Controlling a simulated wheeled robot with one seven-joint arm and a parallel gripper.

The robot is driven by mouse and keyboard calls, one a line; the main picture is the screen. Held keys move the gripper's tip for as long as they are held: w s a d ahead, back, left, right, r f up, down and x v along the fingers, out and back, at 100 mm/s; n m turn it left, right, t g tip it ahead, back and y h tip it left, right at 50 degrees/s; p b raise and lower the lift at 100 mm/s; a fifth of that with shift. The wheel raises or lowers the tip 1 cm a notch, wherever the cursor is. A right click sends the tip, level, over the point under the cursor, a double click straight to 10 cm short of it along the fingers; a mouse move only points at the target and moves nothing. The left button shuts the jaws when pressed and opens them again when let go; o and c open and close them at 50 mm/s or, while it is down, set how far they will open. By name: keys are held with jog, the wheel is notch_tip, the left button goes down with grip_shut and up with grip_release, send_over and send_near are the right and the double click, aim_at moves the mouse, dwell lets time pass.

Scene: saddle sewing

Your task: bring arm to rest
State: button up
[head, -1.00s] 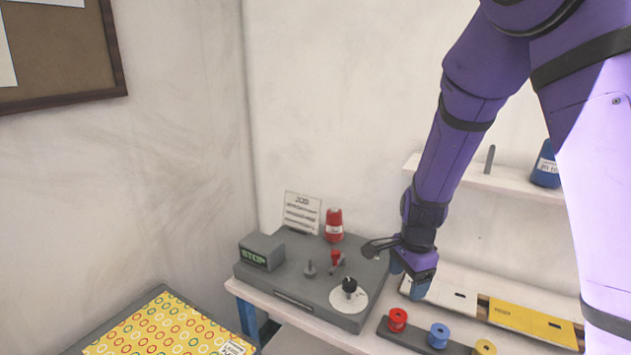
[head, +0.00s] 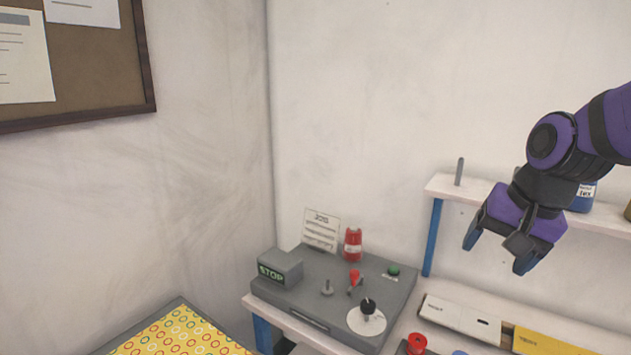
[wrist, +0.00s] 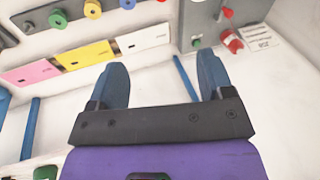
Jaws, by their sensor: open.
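My gripper (head: 499,252) is at the right of the head view, raised in front of the shelf. Its jaws are apart and nothing is between them.
The wall shelf (head: 440,188) bears a grey peg (head: 459,171) and a blue container (head: 582,197). White (head: 462,318) and yellow (head: 555,347) boxes and a red spool (head: 417,343) are on the bench. A patterned sheet (head: 180,335) lies at lower left. The wall between is bare.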

jog(key=s+d+r+n+t+h, duration=0.2)
jog(key=s+r+n, duration=0.3)
jog(key=s, duration=0.6)
jog(key=shift+s+d+r+n, duration=0.4)
jog(key=shift+r, duration=0.5)
